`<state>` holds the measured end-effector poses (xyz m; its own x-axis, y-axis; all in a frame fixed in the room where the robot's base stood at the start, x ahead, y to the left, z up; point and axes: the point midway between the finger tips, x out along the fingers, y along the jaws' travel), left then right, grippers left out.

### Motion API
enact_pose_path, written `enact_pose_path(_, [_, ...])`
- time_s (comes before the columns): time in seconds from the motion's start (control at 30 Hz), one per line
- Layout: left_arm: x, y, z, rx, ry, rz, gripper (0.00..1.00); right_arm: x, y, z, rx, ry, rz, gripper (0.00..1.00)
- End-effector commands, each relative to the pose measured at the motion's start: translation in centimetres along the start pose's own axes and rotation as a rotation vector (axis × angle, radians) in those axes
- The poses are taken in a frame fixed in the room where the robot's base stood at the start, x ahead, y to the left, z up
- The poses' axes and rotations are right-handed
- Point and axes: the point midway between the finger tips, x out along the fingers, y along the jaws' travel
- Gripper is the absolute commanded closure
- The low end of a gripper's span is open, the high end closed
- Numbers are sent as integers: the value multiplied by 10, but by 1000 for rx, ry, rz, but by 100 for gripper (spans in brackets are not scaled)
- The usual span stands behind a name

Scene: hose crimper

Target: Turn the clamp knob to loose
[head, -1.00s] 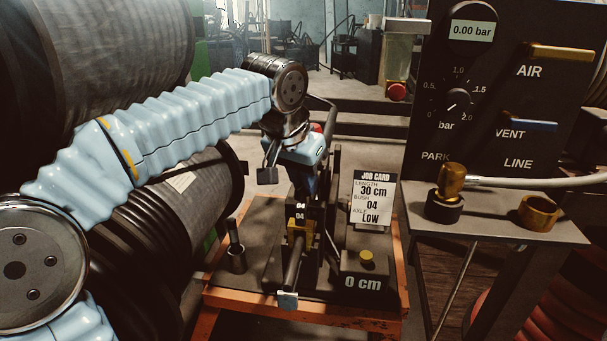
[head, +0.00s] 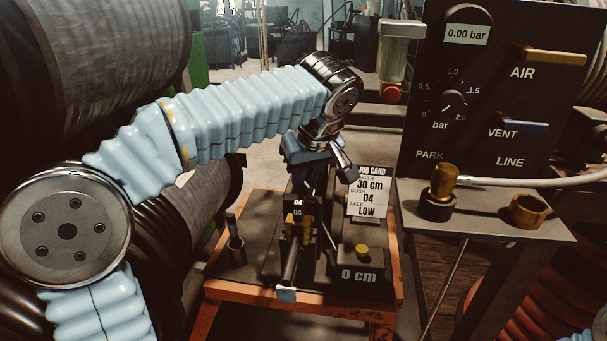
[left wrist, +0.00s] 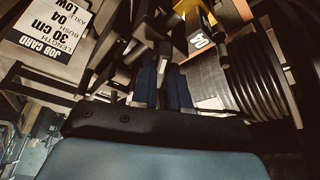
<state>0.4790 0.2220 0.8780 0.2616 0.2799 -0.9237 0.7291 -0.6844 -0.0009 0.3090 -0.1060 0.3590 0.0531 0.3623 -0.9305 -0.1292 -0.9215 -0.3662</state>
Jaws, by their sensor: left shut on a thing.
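The dark crimper (head: 272,250) stands on an orange-edged bench, with a block marked 04 (head: 297,211) on it. My left gripper (head: 302,183) reaches down onto the top of the crimper, behind this block. In the left wrist view its two blue fingers (left wrist: 163,88) are shut on a dark part, which I take to be the clamp knob. The fingers and wrist hide most of this part, and I cannot read its setting. My right gripper is out of view.
A pressure panel (head: 490,110) reads 0.00 bar. Large hose reels (head: 100,60) fill the left.

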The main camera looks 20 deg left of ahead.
Motion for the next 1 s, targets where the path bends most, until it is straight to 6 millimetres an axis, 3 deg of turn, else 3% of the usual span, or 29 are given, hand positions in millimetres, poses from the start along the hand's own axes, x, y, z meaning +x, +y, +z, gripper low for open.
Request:
enact_pose_path(0.5, [0,3,-1,-348,2,-141,100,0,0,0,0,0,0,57])
enact_pose_path(1.0, [0,3,-2,-435,1,-176,100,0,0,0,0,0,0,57])
